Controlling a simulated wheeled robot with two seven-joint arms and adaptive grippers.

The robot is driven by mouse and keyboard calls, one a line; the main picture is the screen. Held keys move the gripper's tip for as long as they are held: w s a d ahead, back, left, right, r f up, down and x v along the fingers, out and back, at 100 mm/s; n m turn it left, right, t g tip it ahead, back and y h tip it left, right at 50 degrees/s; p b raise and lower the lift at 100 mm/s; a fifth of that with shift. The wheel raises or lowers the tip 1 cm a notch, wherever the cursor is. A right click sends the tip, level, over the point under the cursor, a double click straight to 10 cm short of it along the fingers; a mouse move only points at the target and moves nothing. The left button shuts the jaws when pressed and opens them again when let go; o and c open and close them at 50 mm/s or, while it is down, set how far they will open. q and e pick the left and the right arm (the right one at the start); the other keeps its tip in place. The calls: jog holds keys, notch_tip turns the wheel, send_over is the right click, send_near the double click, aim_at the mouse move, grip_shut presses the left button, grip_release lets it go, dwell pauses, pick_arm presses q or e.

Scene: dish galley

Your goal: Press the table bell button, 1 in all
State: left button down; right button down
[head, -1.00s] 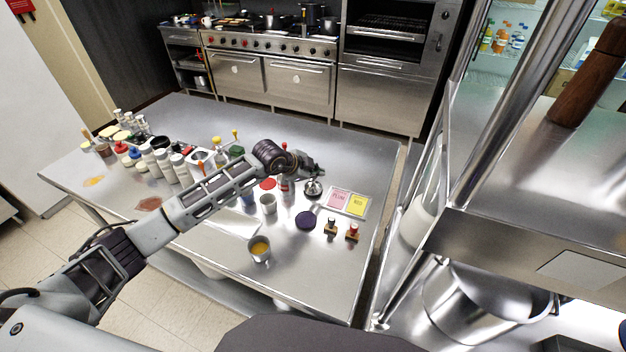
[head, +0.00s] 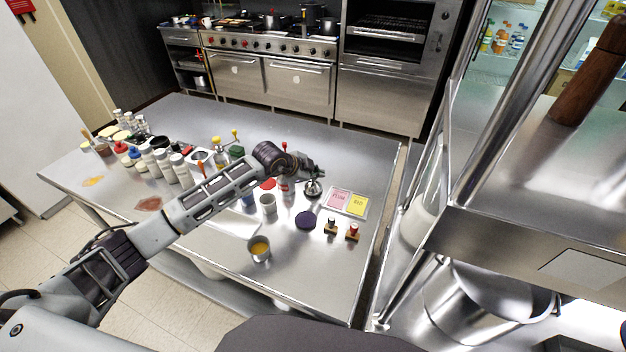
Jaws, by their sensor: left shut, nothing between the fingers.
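The table bell (head: 313,189) is a small silver dome on a dark base on the steel table. It stands to the left of the pink and yellow cards. My left gripper (head: 319,174) is shut and empty. Its fingertips are right at the top of the bell in the picture and partly cover it; I cannot tell whether they touch the button. My right gripper is not in view.
Several bottles (head: 165,165) crowd the left. The table's far right is clear.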

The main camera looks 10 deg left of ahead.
aim_at(315, 182)
pick_arm(q)
jog(key=shift+f, duration=0.15)
dwell(0.5)
jog(key=shift+r+p, duration=0.65)
jog(key=shift+r, duration=0.35)
jog(key=shift+r+p, duration=1.7)
jog(key=shift+r, duration=0.85)
jog(key=shift+f, duration=0.1)
